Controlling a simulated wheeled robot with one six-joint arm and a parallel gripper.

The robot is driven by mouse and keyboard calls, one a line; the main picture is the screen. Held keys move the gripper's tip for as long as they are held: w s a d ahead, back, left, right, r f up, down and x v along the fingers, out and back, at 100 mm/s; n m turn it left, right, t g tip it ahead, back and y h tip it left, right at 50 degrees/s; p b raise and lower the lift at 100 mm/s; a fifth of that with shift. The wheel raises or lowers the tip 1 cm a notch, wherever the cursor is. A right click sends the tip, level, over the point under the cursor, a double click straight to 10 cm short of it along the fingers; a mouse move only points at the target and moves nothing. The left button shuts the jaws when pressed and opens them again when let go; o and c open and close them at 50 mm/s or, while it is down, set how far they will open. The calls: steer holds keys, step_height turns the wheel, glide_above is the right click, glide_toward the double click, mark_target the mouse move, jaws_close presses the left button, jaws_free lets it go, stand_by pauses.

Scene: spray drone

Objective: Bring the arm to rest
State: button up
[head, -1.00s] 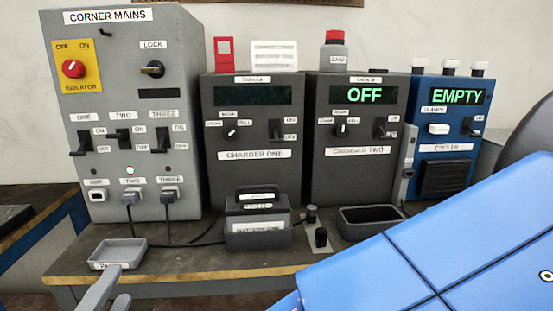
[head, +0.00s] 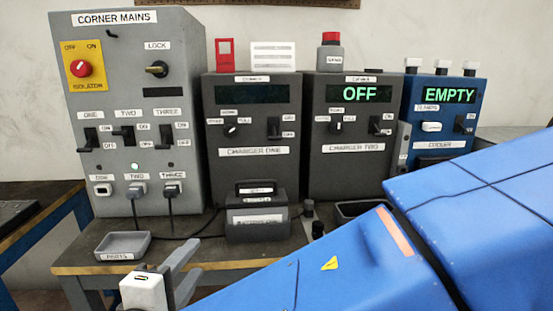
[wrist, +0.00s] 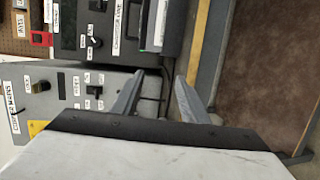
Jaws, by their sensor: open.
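My gripper (head: 193,260) is at the lower left of the head view, in front of the bench's front edge and right of the parts tray. Its two grey fingers are apart with nothing between them. In the wrist view my gripper (wrist: 162,78) also shows open and empty, with the bench front and cables beyond the fingers. My blue arm fills the lower right of the head view and hides part of the bench and of the cooler.
The bench (head: 75,257) carries the corner mains (head: 130,60), charger one (head: 250,175), charger two (head: 350,175) reading OFF and the cooler (head: 480,85) reading EMPTY. A parts tray (head: 122,240) and a battery dock (head: 255,222) stand at the front. Brown floor (wrist: 265,60) is clear.

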steer(key=w+d+f+m+g+h, duration=0.1)
steer(key=w+d+f+m+g, duration=0.15)
steer(key=d, duration=0.65)
steer(key=w+d+f+m+g+h, duration=0.1)
steer(key=w+d+m+g+h, duration=0.15)
steer(key=d, duration=0.55)
steer(key=w+d+f+m+g+h, duration=0.1)
steer(key=w+d+f+g, duration=0.2)
steer(key=d, duration=0.6)
steer(key=s+d+f+m+g+y, duration=0.1)
steer(key=s+d+f+m+y, duration=0.1)
steer(key=d, duration=0.4)
steer(key=s+d+f+m+g+y, duration=0.1)
steer(key=s+d+m+y, duration=0.1)
steer(key=s+d+m, duration=0.3)
steer(key=s+d+f+m+g+y, duration=0.1)
steer(key=s+d+f+m+y, duration=0.1)
steer(key=s+d+m, duration=0.2)
steer(key=shift+d+f, duration=0.35)
steer(key=shift+d, duration=1.5)
steer(key=shift+y, duration=0.25)
